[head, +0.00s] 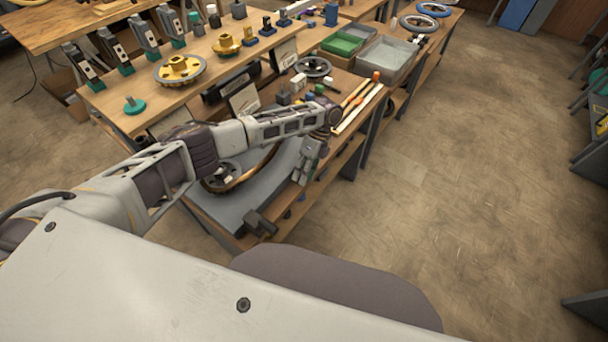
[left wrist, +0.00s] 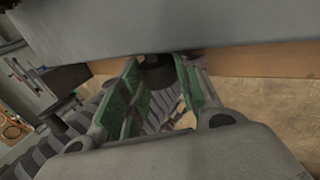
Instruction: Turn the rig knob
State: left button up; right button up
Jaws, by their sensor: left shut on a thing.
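My left gripper (head: 303,176) reaches down at the right side of the grey rig plate (head: 232,209) on the bench. In the left wrist view, the green-padded fingers of the left gripper (left wrist: 157,68) stand on both sides of a dark round knob (left wrist: 155,73), just under a grey edge. The gripper is shut on this knob. Part of the knob is hidden behind the fingers and the edge above. In the head view the knob is hidden by the gripper. My right gripper is in neither view.
A dark clamp-like block (head: 261,222) sits at the bench's near corner. A wheel (head: 224,176) lies on the plate, partly behind my arm. Light rods (head: 354,105) lie at the right bench edge. Green (head: 342,42) and grey (head: 386,58) bins stand behind.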

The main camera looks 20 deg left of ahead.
pick_arm(q)
jog(key=shift+w+r, duration=0.1)
jog(key=o, duration=1)
jog(key=shift+o, duration=0.2)
jog(key=shift+t+p, duration=0.55)
jog(key=shift+t, duration=0.05)
jog(key=shift+a+t+h, duration=0.1)
jog(key=shift+t+h, duration=0.2)
jog(key=shift+h, duration=0.1)
jog(key=shift+s+t, duration=0.25)
jog(key=shift+t, duration=0.55)
jog(key=shift+h, duration=0.3)
